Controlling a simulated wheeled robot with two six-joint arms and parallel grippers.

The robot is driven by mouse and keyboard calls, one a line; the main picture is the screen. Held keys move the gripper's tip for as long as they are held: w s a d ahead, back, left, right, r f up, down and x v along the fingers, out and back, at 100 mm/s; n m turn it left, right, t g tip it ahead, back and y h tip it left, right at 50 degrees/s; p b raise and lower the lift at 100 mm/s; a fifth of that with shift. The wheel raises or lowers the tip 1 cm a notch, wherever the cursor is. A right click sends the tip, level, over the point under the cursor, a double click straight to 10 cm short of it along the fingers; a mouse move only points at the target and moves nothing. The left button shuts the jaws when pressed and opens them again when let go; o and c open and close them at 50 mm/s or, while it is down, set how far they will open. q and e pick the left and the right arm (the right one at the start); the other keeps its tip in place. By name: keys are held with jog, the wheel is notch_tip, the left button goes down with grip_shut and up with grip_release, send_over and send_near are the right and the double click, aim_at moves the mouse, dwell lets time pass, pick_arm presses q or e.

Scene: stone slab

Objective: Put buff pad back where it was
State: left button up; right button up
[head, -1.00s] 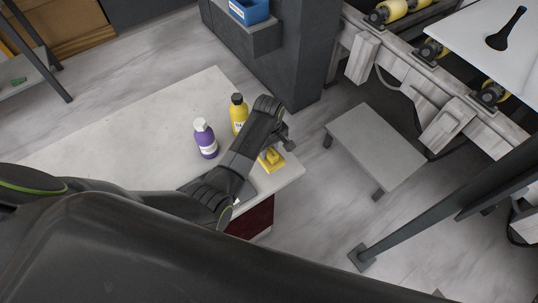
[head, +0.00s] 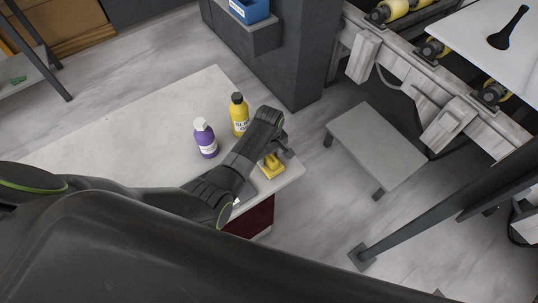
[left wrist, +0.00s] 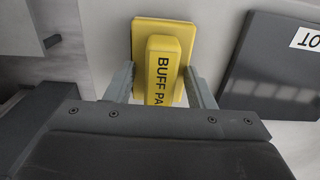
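The yellow buff pad (head: 271,168) lies near the right corner of the pale stone table top (head: 120,122). In the left wrist view the buff pad (left wrist: 172,45) has a flat yellow base and a raised handle with black lettering. My left gripper (left wrist: 162,88) is open, with one finger on each side of the handle and visible gaps beside it. In the head view my left gripper (head: 281,146) is over the pad and hides part of it. My right gripper is not in view.
A purple bottle (head: 205,140) and a yellow bottle (head: 239,117) stand close to my left forearm. A dark flat panel (left wrist: 272,70) with a partly visible white label lies beside the pad. A low grey bench (head: 375,145) stands on the floor to the right.

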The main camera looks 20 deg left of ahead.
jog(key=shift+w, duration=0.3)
pick_arm(q)
jog(key=shift+r, duration=0.25)
notch_tip(320, 180, up, 12)
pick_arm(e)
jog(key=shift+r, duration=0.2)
pick_arm(q)
jog(key=shift+f, duration=0.2)
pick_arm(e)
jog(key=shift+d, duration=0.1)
